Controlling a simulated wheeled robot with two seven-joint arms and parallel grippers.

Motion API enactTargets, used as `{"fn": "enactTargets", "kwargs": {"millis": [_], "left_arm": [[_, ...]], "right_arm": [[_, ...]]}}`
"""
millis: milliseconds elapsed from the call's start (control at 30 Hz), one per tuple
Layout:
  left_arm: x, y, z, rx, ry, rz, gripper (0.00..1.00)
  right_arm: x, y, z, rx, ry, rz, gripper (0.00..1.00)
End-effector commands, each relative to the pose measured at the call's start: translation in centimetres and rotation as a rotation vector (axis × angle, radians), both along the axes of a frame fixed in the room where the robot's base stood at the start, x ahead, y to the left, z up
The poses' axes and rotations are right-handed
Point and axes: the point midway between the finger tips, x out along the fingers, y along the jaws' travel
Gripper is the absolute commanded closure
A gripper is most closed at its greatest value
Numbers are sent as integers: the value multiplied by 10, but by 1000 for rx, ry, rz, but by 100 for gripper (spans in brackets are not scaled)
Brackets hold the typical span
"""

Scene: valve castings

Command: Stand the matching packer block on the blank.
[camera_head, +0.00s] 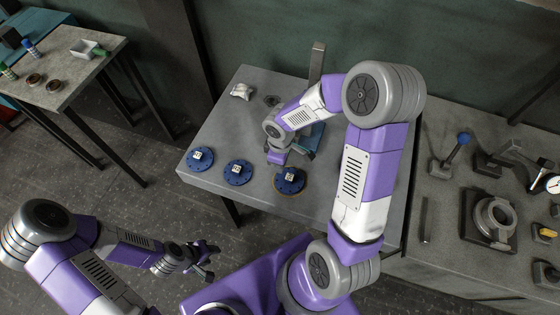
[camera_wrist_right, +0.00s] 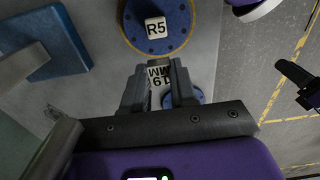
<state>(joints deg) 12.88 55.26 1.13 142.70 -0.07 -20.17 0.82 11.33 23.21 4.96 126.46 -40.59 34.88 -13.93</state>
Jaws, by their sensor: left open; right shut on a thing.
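Three round blue discs lie along the front of the grey table, left (camera_head: 190,163), middle (camera_head: 231,180) and right (camera_head: 283,190). Each bears a small white marked piece. The right one has a tan rim and appears to be the disc (camera_wrist_right: 135,30) in the wrist view, whose white piece (camera_wrist_right: 156,27) reads R5. My right gripper (camera_wrist_right: 158,82) is shut on a white block (camera_wrist_right: 160,94) with upside-down black print, including MM. The block is just short of that disc in the picture; its height is unclear. My left gripper (camera_head: 208,262) is open and empty, away from the table.
A blue block-like piece (camera_head: 312,136) (camera_wrist_right: 50,40) lies behind my right gripper. A pale lumpy part (camera_head: 242,91) sits at the table's back left. The right bench holds a ring-shaped casting (camera_head: 494,218) and a blue-knobbed lever (camera_head: 456,149). A side table (camera_head: 62,95) stands far left.

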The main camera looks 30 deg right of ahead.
Motion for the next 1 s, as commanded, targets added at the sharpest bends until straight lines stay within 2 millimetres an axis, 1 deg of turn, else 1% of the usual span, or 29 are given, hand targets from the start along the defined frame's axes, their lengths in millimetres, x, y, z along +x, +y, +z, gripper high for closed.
{"fn": "enactTargets", "kwargs": {"millis": [167,500,600,733,1000], "left_arm": [[0,0,-14,0,0,0,58],[0,0,-49,0,0,0,58],[0,0,-57,0,0,0,58],[0,0,-60,0,0,0,58],[0,0,-60,0,0,0,58]], "right_arm": [[0,0,-15,0,0,0,100],[0,0,-53,0,0,1,100],[0,1,-61,1,-1,1,100],[0,0,-65,1,-1,1,100],[0,0,-64,0,0,1,100]]}}
